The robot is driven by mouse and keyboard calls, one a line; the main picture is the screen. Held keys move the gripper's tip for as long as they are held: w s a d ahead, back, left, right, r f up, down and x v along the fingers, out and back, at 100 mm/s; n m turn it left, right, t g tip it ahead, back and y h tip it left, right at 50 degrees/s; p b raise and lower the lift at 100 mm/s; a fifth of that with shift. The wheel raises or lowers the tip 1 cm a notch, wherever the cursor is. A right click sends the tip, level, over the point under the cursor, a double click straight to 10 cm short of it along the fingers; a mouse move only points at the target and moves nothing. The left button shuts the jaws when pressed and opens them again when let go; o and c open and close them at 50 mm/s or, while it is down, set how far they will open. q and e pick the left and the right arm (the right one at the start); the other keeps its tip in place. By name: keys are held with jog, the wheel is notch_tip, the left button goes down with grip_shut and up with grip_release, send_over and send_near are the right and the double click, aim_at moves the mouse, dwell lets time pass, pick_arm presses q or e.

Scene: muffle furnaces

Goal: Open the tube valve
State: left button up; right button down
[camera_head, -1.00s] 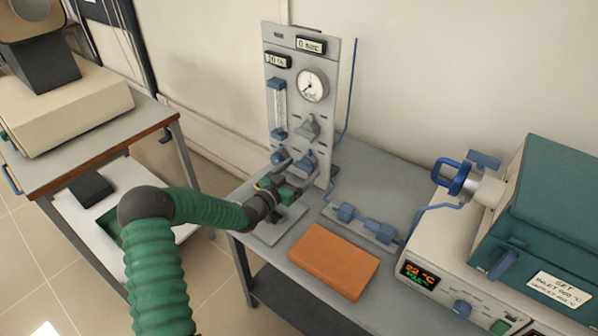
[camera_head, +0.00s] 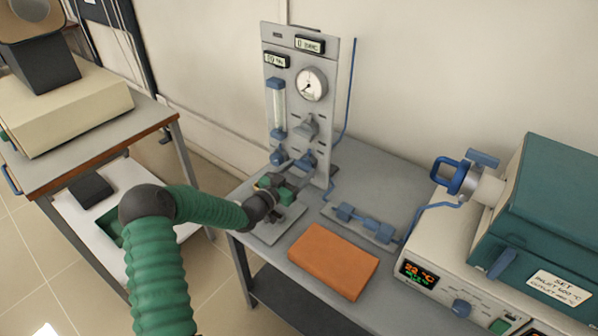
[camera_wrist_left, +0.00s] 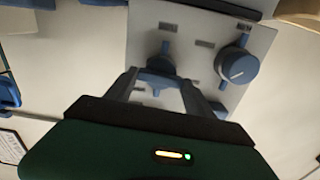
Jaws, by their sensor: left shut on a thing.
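A grey gas panel (camera_head: 297,100) stands upright at the back of the bench. It carries a gauge, a flow tube and several valves. My left gripper (camera_head: 300,168) is at the panel's lower part, shut on a blue valve handle (camera_head: 307,158), which the fingers partly hide. In the left wrist view, the blue handle (camera_wrist_left: 160,64) sits between the fingertips (camera_wrist_left: 160,82), against the panel face. A round blue knob (camera_wrist_left: 238,66) with a white pointer line is beside it, apart from the fingers. The labels are too blurred to read. My right gripper is out of view.
An orange block (camera_head: 333,261) lies on the bench in front. A plate with blue fittings (camera_head: 366,222) lies behind it, joined by blue tubing to the teal furnace (camera_head: 550,215) at right. A second bench (camera_head: 90,140) stands at left.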

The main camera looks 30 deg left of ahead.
pick_arm(q)
jog(key=shift+d+f+m+b, duration=0.1)
jog(key=shift+f+m+b, duration=0.05)
jog(key=shift+m+b, duration=2.75)
jog(key=shift+d+f+m+b, duration=0.1)
jog(key=shift+f+m+b, duration=0.1)
jog(key=shift+m+b, duration=2.7)
jog(key=shift+f+m+b, duration=0.15)
jog(key=shift+m+b, duration=2.7)
jog(key=shift+m, duration=0.05)
jog(key=o, duration=1)
jog(key=shift+s, duration=0.1)
jog(key=o, duration=0.4)
jog(key=shift+r, duration=0.15)
jog(key=shift+r, duration=0.1)
